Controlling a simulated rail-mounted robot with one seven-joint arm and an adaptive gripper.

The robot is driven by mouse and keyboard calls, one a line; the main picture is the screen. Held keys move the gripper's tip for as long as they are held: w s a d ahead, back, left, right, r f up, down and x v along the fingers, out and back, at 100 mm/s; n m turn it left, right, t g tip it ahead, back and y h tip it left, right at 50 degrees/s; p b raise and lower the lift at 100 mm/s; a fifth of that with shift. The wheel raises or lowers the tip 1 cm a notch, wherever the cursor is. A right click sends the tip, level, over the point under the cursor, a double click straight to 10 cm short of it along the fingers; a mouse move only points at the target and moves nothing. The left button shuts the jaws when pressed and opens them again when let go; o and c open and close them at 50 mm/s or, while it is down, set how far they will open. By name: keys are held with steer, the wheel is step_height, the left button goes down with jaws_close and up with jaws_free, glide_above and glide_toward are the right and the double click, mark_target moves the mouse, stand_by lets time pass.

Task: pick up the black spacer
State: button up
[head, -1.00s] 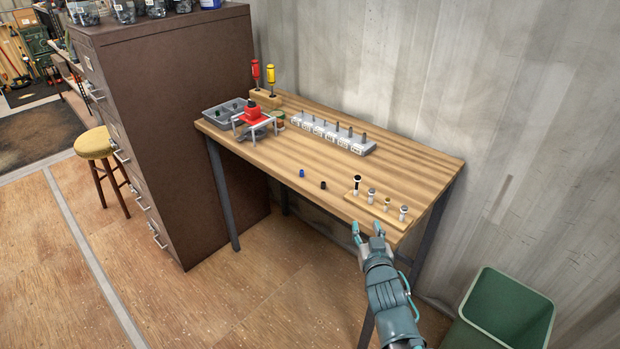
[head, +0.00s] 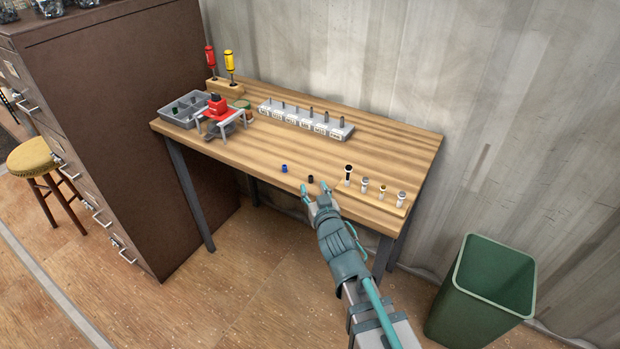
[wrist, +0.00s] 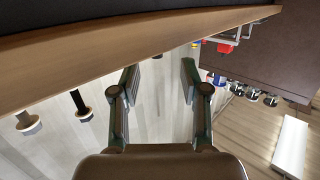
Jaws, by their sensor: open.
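The black spacer (head: 310,179) is a small dark cylinder standing near the front edge of the wooden table (head: 390,150) in the head view. My gripper (head: 315,193) is at the table's front edge, just in front of the spacer in the picture. Its fingers are apart. The wrist view shows the open fingers with nothing between them (wrist: 159,72). A small brownish disc (wrist: 158,56) shows just past the fingertips there; I cannot tell whether it is the spacer.
A blue spacer (head: 284,168) stands to the left. A wooden strip (head: 375,199) with several upright pegs, one black-topped (head: 348,172), is on the right. A grey labelled rack (head: 305,120) and red fixture (head: 218,104) stand farther back. A green bin (head: 482,290) is on the floor.

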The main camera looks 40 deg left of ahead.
mark_target(312, 178)
steer(key=shift+p+x, duration=0.3)
steer(key=shift+x, duration=0.65)
steer(key=x, duration=0.2)
steer(key=p+x, duration=0.1)
steer(key=x, duration=0.1)
steer(key=shift+w+r, duration=0.2)
steer(key=shift+w, duration=0.1)
steer(key=c, duration=0.8)
